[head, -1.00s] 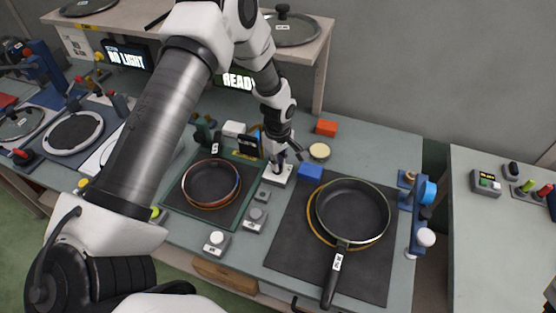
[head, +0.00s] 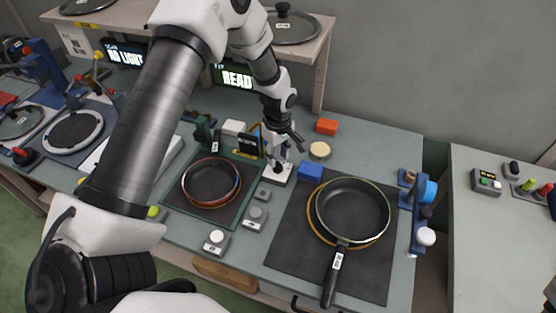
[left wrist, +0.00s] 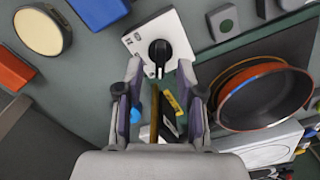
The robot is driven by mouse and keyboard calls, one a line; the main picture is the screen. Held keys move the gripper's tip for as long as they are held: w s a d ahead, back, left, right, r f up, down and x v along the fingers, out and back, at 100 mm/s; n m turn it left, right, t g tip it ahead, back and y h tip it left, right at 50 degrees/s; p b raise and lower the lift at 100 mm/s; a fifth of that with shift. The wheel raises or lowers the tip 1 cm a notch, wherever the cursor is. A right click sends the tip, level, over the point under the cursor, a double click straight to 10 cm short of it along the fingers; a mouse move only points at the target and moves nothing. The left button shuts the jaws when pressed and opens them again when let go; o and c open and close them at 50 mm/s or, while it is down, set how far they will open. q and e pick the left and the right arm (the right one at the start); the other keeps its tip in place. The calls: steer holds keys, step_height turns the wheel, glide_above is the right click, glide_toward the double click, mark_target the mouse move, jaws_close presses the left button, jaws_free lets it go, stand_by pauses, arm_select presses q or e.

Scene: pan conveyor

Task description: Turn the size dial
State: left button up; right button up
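The size dial is a black knob (left wrist: 159,52) on a white box with printed marks, and the box also shows in the head view (head: 278,173). My left gripper (left wrist: 160,70) points down at the knob in the left wrist view. Its two fingers are apart, one on each side of the knob's near end, with visible gaps. I cannot tell whether a finger touches it. In the head view my left gripper (head: 277,153) is just above the white box and partly covers it. My right gripper is not in view.
A small pan (head: 211,183) sits on a dark mat left of the dial. A large pan (head: 352,208) lies to the right on another mat. A blue block (head: 310,171), a cream disc (head: 320,150) and an orange block (head: 327,126) are close by. Button boxes (head: 216,240) stand in front.

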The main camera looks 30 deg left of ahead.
mark_target(278, 162)
arm_select(q)
step_height(278, 162, up, 9)
steer(key=shift+r, duration=0.1)
stand_by(0.4)
